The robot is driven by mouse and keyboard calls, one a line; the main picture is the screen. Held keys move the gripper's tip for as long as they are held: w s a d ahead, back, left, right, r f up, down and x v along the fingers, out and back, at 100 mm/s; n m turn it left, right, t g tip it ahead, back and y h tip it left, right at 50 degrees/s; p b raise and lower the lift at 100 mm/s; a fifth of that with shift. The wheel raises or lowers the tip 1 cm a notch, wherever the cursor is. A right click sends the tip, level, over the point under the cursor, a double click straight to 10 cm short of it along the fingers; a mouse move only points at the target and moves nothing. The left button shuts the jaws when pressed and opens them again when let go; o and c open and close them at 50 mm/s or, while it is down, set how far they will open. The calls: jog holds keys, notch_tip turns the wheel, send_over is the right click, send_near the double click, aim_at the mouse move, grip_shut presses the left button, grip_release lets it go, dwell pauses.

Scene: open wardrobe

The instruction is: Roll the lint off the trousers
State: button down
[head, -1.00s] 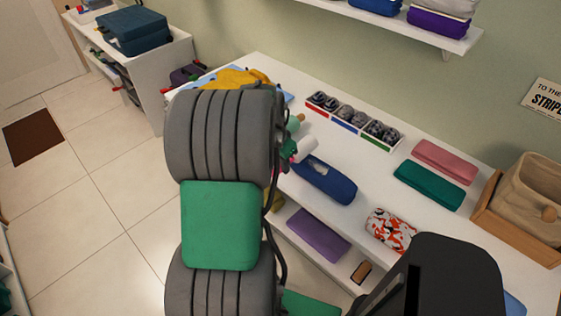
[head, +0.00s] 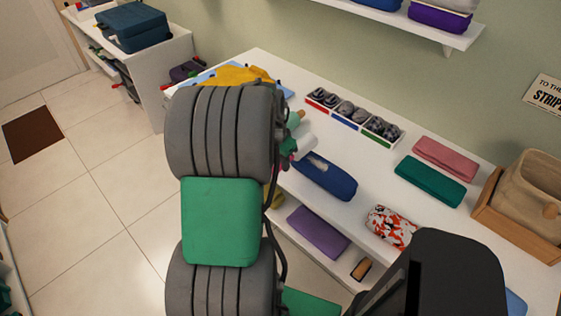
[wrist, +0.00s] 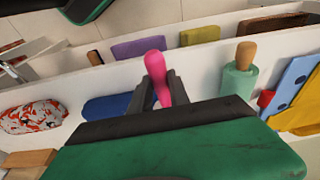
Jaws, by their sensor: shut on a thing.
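The dark blue folded trousers (head: 335,182) lie on the white counter in the head view, with a pale lint patch (head: 317,163) near their upper left end. They also show in the wrist view (wrist: 103,108), left of my gripper. My gripper (wrist: 158,85) is shut on the pink handle (wrist: 156,68) of the lint roller. In the head view the roller's white roll (head: 304,147) is just up and left of the trousers; I cannot tell whether it touches them. My arm hides most of the gripper there.
A green cylinder with a wooden grip (wrist: 239,75) stands near the gripper. Sock boxes (head: 352,113) line the wall side. Yellow and blue clothes (head: 240,76), pink (head: 445,158) and teal (head: 430,181) folded cloths, a patterned bundle (head: 390,226) and a wooden crate (head: 500,217) surround the trousers.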

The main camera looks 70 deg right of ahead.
jog(key=shift+f, duration=0.25)
jog(key=shift+s, duration=0.15)
jog(key=shift+s+a+p, duration=0.1)
jog(key=shift+s+a, duration=1)
jog(key=shift+s, duration=1.55)
jog(key=shift+s+a+p, duration=0.15)
jog(key=shift+s+a, duration=0.9)
jog(key=shift+s, duration=1.6)
jog(key=shift+s+a+p, duration=0.1)
jog(key=shift+s+a, duration=1)
jog(key=shift+s, duration=1.55)
jog(key=shift+w+d+f+b, duration=0.1)
jog(key=shift+w+d+b, duration=0.2)
jog(key=shift+w+d, duration=1.6)
jog(key=shift+w+d+r+b, duration=0.1)
jog(key=shift+w+d+b, duration=0.15)
jog(key=shift+w, duration=3.2)
jog(key=shift+w+d+f+b, duration=0.1)
jog(key=shift+w+d+b, duration=0.2)
jog(key=shift+w+d, duration=1.6)
jog(key=shift+w+a, duration=0.8)
jog(key=shift+w, duration=0.05)
